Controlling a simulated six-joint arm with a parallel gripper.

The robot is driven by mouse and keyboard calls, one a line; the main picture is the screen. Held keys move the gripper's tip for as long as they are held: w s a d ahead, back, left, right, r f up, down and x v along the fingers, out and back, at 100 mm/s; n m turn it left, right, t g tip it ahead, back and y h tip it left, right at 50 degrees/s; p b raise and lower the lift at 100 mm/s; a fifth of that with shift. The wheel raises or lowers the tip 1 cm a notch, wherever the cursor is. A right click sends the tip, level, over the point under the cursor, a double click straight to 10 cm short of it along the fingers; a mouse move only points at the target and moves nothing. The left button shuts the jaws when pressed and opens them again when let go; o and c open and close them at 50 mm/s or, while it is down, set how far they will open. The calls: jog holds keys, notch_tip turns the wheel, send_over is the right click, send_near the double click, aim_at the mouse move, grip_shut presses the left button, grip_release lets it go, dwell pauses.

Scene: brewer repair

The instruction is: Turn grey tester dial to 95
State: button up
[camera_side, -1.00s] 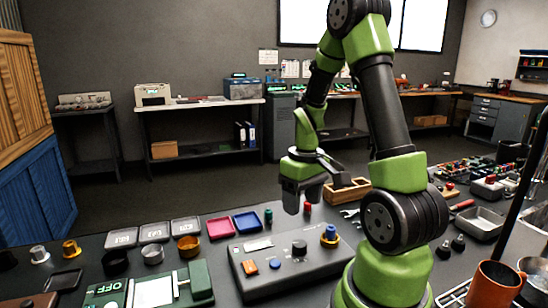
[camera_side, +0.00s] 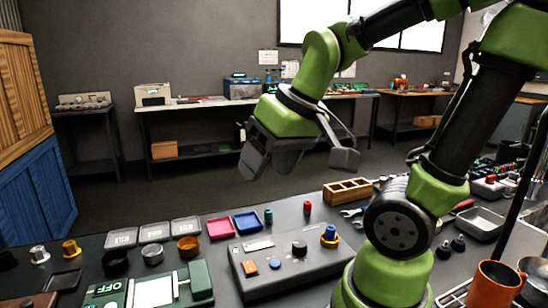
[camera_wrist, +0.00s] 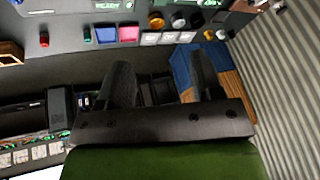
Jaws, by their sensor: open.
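The grey tester (camera_side: 250,287) lies on the bench in the side view, below my gripper. Its black dial (camera_side: 300,248) sits near the middle of the top face; the dial's reading is too small to tell. An orange switch (camera_side: 250,267), a blue button (camera_side: 275,264) and a small display (camera_side: 258,245) are on the same face. My gripper (camera_side: 268,174) is open and empty, held well above and behind the tester. In the wrist view my gripper's fingers (camera_wrist: 162,78) are spread apart with nothing between them; a lit tester display (camera_wrist: 107,4) shows at the top edge.
A blue knob on a yellow base (camera_side: 330,234) stands at the tester's back right. Pink (camera_side: 219,228) and blue (camera_side: 247,222) trays and a red piece (camera_side: 307,207) lie behind it. A green device (camera_side: 196,281) is left, an orange mug (camera_side: 495,285) right.

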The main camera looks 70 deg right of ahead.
jog(key=s+a+r, duration=0.1)
jog(key=s+a+t+y, duration=0.1)
jog(key=a, duration=0.1)
jog(key=shift+r, duration=0.4)
jog(key=shift+s+a+r+t+y, duration=0.2)
jog(key=shift+s+a+r, duration=0.05)
jog(key=shift+s+a, duration=0.25)
jog(key=shift+s+a+r+t+y, duration=0.2)
jog(key=shift+s+a+r, duration=0.05)
jog(key=shift+s+a, duration=0.2)
